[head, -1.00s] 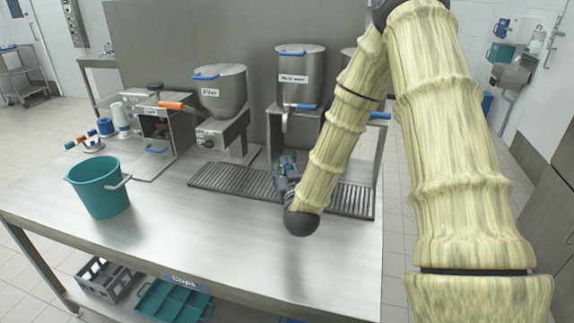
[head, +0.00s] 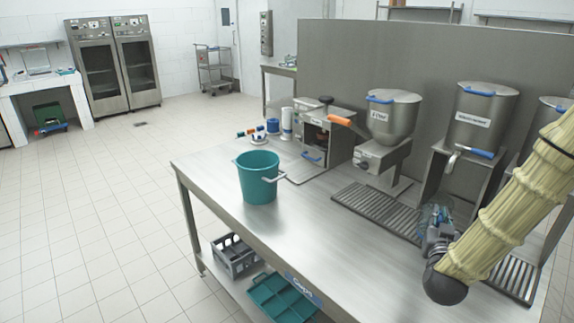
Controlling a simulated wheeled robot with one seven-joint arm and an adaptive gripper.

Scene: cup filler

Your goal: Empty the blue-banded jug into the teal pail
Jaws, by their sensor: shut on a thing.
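The teal pail (head: 259,184) stands upright on the left part of the steel table, its handle hanging to the right side. My gripper (head: 436,226) is at the right, over the drip grating in front of the hoppers. It is shut on a small, clear, bluish vessel, which looks like the jug (head: 434,213). My wrist and the gripper partly hide it, so I cannot make out its blue band or what is in it. The pail is well to the left of my gripper, apart from it.
A slotted drip grating (head: 378,208) lies below the hoppers (head: 393,115). A steel box machine (head: 326,135) with an orange handle stands behind the pail. Between pail and gripper the steel tabletop (head: 325,225) is clear. A grey crate (head: 234,256) and teal tray (head: 281,298) sit on the lower shelf.

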